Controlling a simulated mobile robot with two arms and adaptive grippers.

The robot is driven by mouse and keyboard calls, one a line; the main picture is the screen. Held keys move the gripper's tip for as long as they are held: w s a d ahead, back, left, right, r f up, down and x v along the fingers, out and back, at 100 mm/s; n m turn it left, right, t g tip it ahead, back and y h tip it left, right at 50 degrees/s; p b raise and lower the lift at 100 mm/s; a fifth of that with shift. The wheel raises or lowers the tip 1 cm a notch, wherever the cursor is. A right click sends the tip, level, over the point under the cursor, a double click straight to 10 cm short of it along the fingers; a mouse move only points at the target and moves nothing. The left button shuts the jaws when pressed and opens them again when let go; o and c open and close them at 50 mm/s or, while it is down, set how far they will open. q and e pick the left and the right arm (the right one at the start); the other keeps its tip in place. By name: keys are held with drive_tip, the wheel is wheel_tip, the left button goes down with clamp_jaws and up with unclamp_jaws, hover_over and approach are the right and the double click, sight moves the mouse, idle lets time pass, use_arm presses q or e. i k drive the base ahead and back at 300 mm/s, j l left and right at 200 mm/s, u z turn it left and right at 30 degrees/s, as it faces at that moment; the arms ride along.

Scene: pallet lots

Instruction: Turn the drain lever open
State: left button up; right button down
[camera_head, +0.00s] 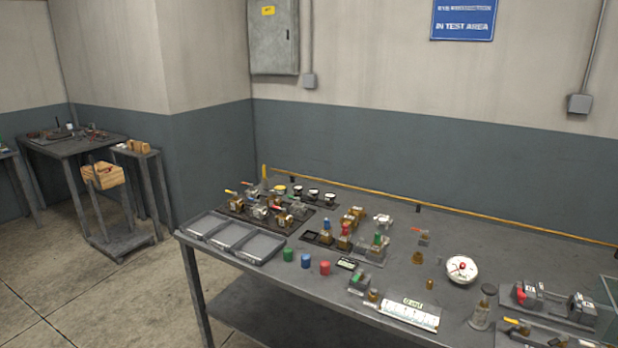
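Several small valves with coloured levers stand on a grey workbench (400,195); I cannot tell which one is the drain lever. A cluster of brass and steel valves with red, yellow and orange levers (262,208) sits on a dark plate at the left. A small valve with a red lever (423,236) stands near the middle back. Neither gripper is in view.
A grey three-part tray (232,238) lies at the bench's left end. Green, blue and red caps (306,261) stand before it. Another table (75,146) stands far left.

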sight(527, 326)
drive_tip(key=l+z, duration=0.5)
drive_tip(key=z, duration=0.2)
drive_tip(key=l+z, duration=0.35)
drive_tip(key=i+j, duration=0.05)
drive_tip(key=j, duration=0.05)
